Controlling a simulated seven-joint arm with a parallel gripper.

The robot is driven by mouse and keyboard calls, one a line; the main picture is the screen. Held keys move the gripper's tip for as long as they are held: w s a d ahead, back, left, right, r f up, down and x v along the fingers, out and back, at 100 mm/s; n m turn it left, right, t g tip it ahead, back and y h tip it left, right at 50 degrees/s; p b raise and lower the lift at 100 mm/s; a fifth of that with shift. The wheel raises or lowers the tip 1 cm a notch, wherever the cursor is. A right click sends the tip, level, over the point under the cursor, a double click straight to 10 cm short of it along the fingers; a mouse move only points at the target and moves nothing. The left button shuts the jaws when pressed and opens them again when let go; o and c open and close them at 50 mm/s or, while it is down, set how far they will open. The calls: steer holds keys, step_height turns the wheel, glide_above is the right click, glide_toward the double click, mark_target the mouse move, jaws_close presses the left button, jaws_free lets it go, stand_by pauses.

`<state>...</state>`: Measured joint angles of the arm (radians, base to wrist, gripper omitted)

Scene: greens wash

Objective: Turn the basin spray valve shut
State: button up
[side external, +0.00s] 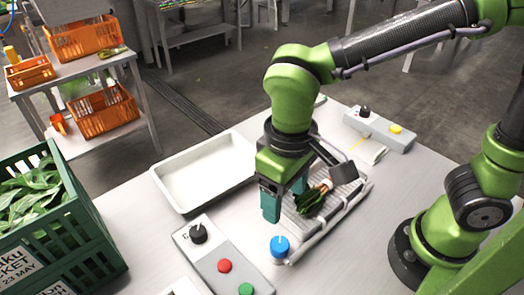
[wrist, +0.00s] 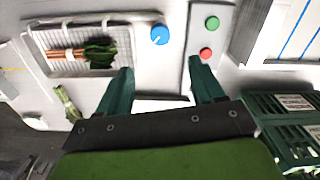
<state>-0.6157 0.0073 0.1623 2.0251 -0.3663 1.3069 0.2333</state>
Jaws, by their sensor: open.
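The blue round valve knob (side external: 280,247) stands on the table beside the basin's near end. It also shows in the wrist view (wrist: 159,34), with a white pointer line on its top. The wash basin (wrist: 38,48) holds a bunch of leafy greens with orange-brown stems (wrist: 100,52); the greens also show in the side view (side external: 310,200). My gripper (side external: 286,203) points down with its teal fingers apart and empty. In the wrist view the knob lies ahead of the gap between the fingertips (wrist: 162,68), not touching them.
A control box (side external: 222,262) with a black dial, red button and green button sits left of the knob. Another box (side external: 378,130) with a yellow button is behind the basin. A white tray (side external: 158,178) and a green crate of leaves (side external: 85,245) stand left.

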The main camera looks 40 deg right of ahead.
steer(key=shift+r, duration=1.45)
